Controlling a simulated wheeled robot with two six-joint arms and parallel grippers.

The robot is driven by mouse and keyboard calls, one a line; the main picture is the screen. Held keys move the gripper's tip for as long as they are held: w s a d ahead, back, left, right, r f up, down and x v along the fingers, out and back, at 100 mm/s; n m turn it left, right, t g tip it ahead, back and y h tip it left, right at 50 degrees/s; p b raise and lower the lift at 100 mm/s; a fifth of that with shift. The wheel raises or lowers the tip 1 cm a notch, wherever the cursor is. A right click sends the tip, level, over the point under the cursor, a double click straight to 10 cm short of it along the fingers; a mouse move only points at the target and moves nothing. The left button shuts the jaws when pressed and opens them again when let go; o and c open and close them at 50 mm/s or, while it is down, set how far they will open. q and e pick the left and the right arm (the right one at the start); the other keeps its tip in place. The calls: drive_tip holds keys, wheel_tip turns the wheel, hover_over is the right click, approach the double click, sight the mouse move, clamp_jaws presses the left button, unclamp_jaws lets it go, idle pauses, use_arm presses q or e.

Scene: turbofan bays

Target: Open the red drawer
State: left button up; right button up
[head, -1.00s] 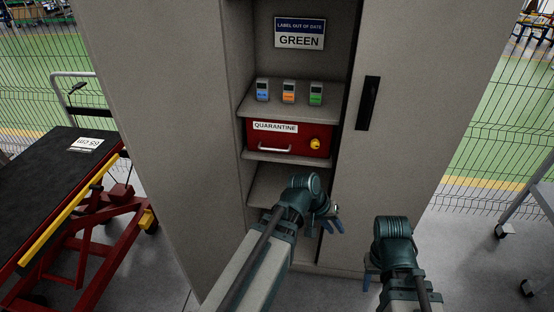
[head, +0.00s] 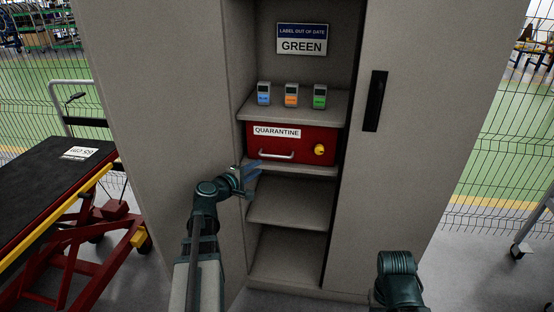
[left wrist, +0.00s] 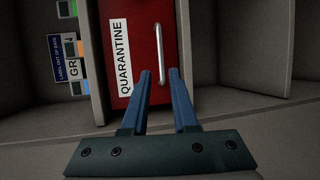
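The red drawer (head: 289,144) is shut in the middle of the cabinet. It carries a QUARANTINE label, a silver bar handle (head: 277,156) at lower left and a yellow knob (head: 319,149) at right. My left gripper (head: 254,172) is just in front of the drawer's lower left corner.
Three small devices, blue (head: 264,94), orange (head: 291,95) and green (head: 320,97), stand on the shelf above. A sign (head: 301,39) reads GREEN. Empty shelves (head: 290,204) lie below the drawer. A closed cabinet door (head: 412,150) is at right, a lift cart (head: 50,190) at left.

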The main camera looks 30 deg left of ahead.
sight(277, 156)
use_arm(q)
drive_tip(key=b+x, duration=0.2)
drive_tip(key=x, duration=1.1)
clamp_jaws()
idle(1.1)
